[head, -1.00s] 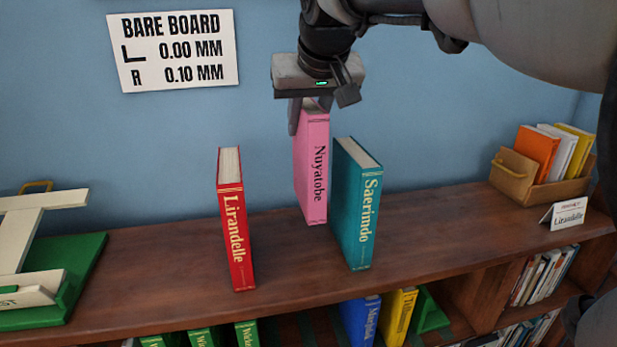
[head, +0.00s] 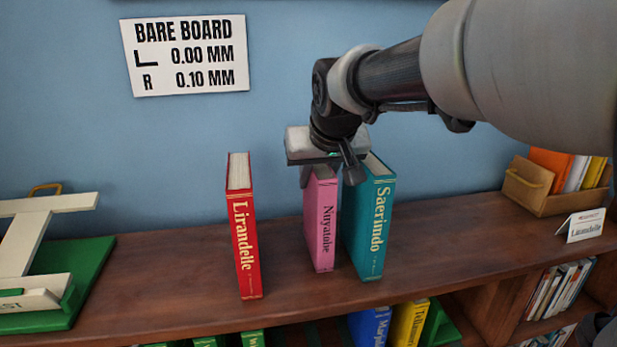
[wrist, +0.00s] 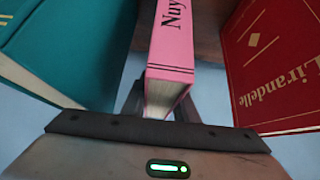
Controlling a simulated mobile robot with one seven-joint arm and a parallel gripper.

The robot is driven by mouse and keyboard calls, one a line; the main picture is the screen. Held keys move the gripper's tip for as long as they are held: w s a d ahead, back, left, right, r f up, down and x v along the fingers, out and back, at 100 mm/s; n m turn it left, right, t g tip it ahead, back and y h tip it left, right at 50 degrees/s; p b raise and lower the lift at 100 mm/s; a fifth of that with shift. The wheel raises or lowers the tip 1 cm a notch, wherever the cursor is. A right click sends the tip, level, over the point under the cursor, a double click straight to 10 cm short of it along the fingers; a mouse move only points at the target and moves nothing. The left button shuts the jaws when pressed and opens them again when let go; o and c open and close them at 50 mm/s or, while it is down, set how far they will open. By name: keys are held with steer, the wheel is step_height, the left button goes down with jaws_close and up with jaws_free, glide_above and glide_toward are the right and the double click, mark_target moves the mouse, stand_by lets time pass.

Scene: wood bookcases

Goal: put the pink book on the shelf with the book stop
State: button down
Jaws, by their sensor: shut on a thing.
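The pink book (head: 320,222), titled Nuyatobe, stands upright between the red Lirandelle book (head: 243,230) and the teal Saerimdo book (head: 370,222). My gripper (head: 325,174) is shut on its top end from above. The pink book's foot is at or just above the wooden top board (head: 180,270); I cannot tell if it touches. It is close beside the teal book, with a wider gap to the red one. In the wrist view the pink book (wrist: 172,50) sits between my fingers. A green stop-like piece (head: 440,324) shows beside the yellow book on the lower shelf, partly hidden.
A green board with white pieces (head: 85,265) stands at the left. A wooden box (head: 527,186) of books and a small name card (head: 581,225) are at the right. Blue (head: 369,325) and yellow (head: 408,324) books stand below.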

steer(key=shift+r, duration=0.1)
steer(key=shift+f, duration=0.2)
steer(key=c, duration=1.4)
jaws_free()
